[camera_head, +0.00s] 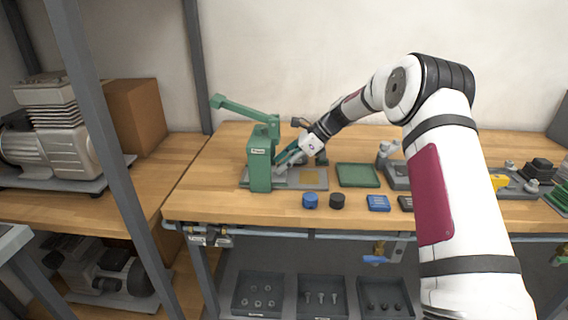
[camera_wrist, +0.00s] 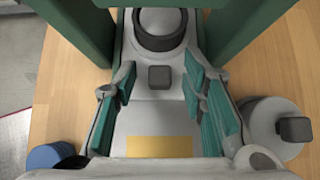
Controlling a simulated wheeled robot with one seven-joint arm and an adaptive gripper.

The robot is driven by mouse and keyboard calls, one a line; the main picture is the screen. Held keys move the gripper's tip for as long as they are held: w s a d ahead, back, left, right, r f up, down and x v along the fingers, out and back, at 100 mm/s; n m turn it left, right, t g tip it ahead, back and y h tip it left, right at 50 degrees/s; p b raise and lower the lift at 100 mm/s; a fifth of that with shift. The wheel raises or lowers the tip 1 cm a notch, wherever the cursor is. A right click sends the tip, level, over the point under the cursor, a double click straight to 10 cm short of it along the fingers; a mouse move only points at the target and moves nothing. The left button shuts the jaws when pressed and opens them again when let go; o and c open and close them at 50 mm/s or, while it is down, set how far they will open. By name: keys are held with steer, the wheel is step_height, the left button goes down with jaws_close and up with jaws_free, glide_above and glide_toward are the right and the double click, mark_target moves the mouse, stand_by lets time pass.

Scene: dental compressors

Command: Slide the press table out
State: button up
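The green press (camera_head: 260,158) with its raised lever stands on the wooden bench. Its grey press table (camera_head: 285,181) carries a yellow patch (camera_head: 311,177) on the right. In the wrist view the table (camera_wrist: 150,112) lies below my gripper (camera_wrist: 159,92), with a small dark square knob (camera_wrist: 160,77) between the fingertips and a round dark-ringed part (camera_wrist: 160,28) beyond it. The teal-padded fingers are apart, with a gap on each side of the knob. In the head view my gripper (camera_head: 288,158) is at the press's right side, its fingertips partly hidden.
A green tray (camera_head: 358,175) lies right of the press. A blue cap (camera_head: 310,201) and a black cap (camera_head: 337,201) stand near the bench's front edge. In the wrist view the green press uprights (camera_wrist: 75,30) flank my fingers, and a grey round part (camera_wrist: 272,125) is close on the right.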

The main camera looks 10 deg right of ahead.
steer(key=shift+c, duration=0.3)
jaws_close()
steer(key=s+d, duration=0.1)
steer(key=d, duration=0.2)
steer(key=s+d, duration=0.1)
steer(key=d, duration=0.3)
steer(key=s+d, duration=0.1)
steer(key=d, duration=0.3)
steer(key=shift+s, duration=0.25)
steer(key=shift+o, duration=0.3)
jaws_free()
steer(key=v, duration=1.2)
